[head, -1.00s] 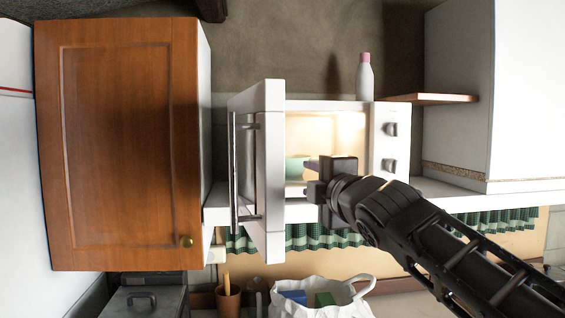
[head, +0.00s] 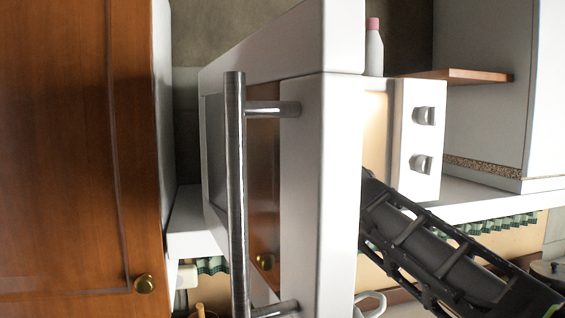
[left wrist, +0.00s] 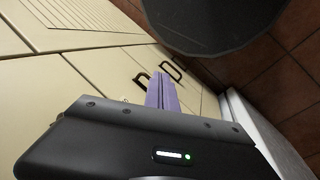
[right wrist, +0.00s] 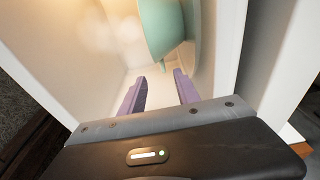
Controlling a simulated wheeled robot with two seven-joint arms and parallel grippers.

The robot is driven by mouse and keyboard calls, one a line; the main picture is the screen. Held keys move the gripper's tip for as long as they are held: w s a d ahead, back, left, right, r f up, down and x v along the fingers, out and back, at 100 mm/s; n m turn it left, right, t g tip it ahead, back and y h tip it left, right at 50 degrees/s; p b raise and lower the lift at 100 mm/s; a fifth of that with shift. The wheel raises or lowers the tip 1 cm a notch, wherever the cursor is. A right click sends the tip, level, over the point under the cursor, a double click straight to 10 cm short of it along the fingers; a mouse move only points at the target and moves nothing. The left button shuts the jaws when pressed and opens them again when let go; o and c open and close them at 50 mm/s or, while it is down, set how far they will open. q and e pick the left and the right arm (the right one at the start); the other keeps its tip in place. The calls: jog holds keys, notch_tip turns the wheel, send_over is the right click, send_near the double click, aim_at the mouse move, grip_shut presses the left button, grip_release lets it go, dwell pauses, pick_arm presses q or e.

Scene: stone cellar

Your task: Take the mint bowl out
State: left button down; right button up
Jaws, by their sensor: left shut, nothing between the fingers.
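The mint bowl (right wrist: 160,28) shows in the right wrist view, inside the lit, pale interior of the microwave (head: 405,140). Only part of the bowl is in that picture; in the head view it is hidden behind the open door (head: 322,190). My right gripper (right wrist: 158,77) is open, its purple fingers inside the microwave with a gap between them. The bowl lies just beyond the fingertips, and nothing is between the fingers. My left gripper (left wrist: 157,82) is shut and empty, away from the microwave, in front of cream cabinet fronts.
The door's long metal handle (head: 236,190) stands out toward me. A wooden cupboard (head: 70,150) fills the left of the head view. A tiled floor (left wrist: 285,75) shows in the left wrist view.

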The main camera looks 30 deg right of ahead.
jog(key=shift+w+d+f+p, duration=0.15)
jog(key=shift+w+p, duration=0.2)
jog(key=shift+w, duration=1.15)
jog(key=shift+w+d+p, duration=0.1)
jog(key=shift+w+p, duration=0.2)
jog(key=shift+w, duration=0.1)
jog(key=w, duration=0.3)
jog(key=w+p, duration=0.1)
jog(key=shift+w+d, duration=0.2)
jog(key=shift+d, duration=0.1)
jog(key=shift+s, duration=0.1)
jog(key=shift+c, duration=0.5)
grip_shut()
